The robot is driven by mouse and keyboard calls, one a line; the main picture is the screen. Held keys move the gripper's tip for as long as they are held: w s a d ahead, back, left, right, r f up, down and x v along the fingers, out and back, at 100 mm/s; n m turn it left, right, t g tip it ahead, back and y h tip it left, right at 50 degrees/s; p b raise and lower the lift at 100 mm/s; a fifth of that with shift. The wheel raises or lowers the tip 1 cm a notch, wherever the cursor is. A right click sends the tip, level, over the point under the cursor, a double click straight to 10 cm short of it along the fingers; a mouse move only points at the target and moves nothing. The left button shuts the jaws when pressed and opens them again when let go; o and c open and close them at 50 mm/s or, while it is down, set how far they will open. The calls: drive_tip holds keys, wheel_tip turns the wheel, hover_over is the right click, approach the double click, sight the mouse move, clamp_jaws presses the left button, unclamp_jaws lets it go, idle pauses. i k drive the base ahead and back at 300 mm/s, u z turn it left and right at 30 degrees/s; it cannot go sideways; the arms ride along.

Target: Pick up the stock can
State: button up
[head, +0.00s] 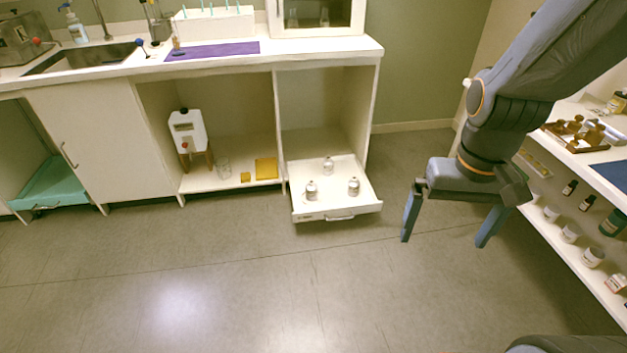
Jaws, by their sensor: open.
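Several small silvery vessels, which may be cans, stand upright in the pulled-out white drawer (330,206) under the counter. One is at the front left (312,191), one at the right (353,187) and one further back (328,166). I cannot tell which of them, if any, is the stock can; labels are too small to read. My gripper (446,241) is open and empty, fingers pointing down, in the air to the right of the drawer and apart from it. Nothing is between its fingers.
A white shelf unit (572,259) with bottles and jars stands close at the right. The grey floor (250,280) in front is clear.

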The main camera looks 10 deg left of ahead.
sight(312, 187)
drive_tip(key=z, duration=0.55)
drive_tip(key=i, duration=2.2)
drive_tip(key=u, duration=1.05)
drive_tip(key=i, duration=0.4)
drive_tip(key=u, duration=0.3)
